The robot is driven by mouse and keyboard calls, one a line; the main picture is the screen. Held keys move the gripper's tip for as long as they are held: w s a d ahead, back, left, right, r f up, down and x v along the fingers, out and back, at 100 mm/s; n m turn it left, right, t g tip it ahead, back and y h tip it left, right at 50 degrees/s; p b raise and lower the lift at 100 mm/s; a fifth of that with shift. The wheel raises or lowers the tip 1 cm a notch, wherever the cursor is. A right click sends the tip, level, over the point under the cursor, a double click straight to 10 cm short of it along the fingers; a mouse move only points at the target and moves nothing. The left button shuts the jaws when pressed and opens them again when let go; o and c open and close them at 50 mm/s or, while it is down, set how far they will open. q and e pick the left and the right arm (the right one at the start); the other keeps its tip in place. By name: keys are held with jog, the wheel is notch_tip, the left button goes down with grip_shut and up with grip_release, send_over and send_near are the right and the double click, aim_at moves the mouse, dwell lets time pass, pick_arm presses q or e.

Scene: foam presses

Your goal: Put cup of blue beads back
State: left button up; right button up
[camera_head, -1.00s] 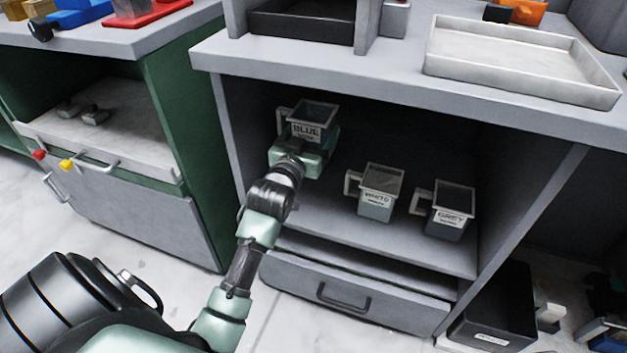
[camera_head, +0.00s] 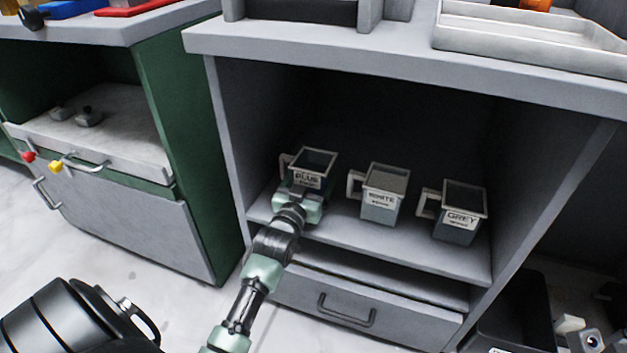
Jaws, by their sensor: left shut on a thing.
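The cup of blue beads (camera_head: 309,166), a square cup with a side handle and a label that seems to read BLUE, is at the left of the open shelf (camera_head: 337,232). My left gripper (camera_head: 299,200) is shut on it from the front and covers its lower part. I cannot tell whether the cup's base touches the shelf. A cup labelled WHITE (camera_head: 383,197) stands to its right, and a cup labelled GREY (camera_head: 458,216) stands further right. The three cups form a row. My right gripper is not in view.
The cabinet's top (camera_head: 420,66) overhangs the shelf, and its left side wall (camera_head: 228,150) is close to the blue cup. A drawer with a handle (camera_head: 346,312) is below. A pale tray (camera_head: 520,38) sits on top. A green cabinet (camera_head: 184,140) stands at left.

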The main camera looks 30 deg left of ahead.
pick_arm(q)
jog(key=o, duration=1.3)
jog(key=shift+f, duration=0.1)
